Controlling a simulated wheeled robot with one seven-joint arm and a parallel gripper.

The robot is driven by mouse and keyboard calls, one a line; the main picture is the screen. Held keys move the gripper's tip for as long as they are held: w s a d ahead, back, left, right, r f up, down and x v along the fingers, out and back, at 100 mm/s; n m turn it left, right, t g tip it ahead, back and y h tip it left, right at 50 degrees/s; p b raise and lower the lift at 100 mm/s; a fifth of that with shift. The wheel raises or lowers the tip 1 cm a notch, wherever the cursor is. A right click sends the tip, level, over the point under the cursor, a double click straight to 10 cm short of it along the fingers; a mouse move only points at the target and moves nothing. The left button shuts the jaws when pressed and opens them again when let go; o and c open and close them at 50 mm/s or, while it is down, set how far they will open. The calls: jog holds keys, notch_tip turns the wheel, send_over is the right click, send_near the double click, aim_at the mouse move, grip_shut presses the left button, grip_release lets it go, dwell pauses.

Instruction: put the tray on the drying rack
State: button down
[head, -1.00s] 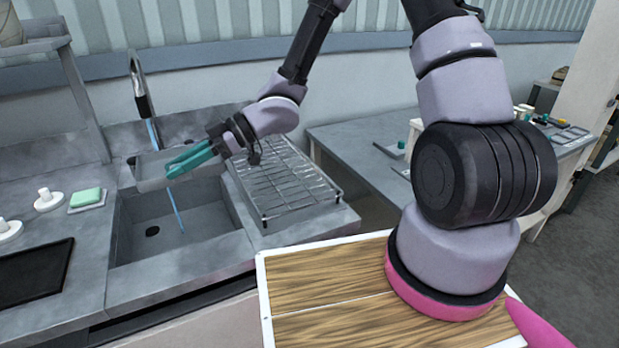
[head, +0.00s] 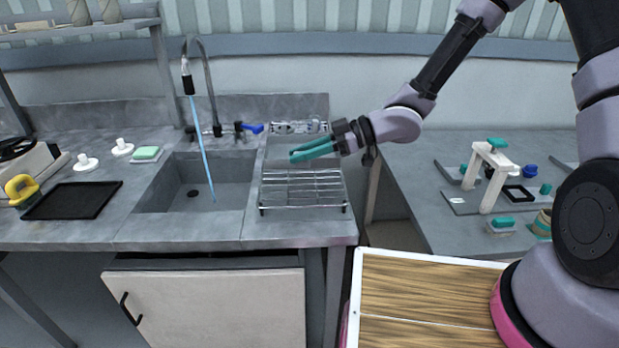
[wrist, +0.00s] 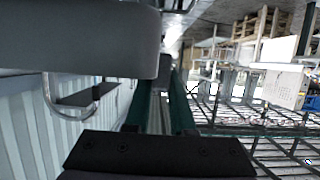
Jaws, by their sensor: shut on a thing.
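The grey tray (head: 277,152) is pinched in my gripper (head: 295,156), whose teal fingers point left over the counter. The tray looks raised just above the back part of the wire drying rack (head: 303,190); the head view does not show clearly whether they touch.
Water runs from the faucet (head: 188,85) into the sink (head: 205,190). A side bench (head: 420,180) with a white stand (head: 489,175) is to the right, beyond a gap.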

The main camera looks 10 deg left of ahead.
jog(key=shift+f, duration=3.15)
jog(key=shift+f, duration=0.1)
jog(key=c, duration=0.8)
grip_release()
jog(key=shift+o, duration=0.2)
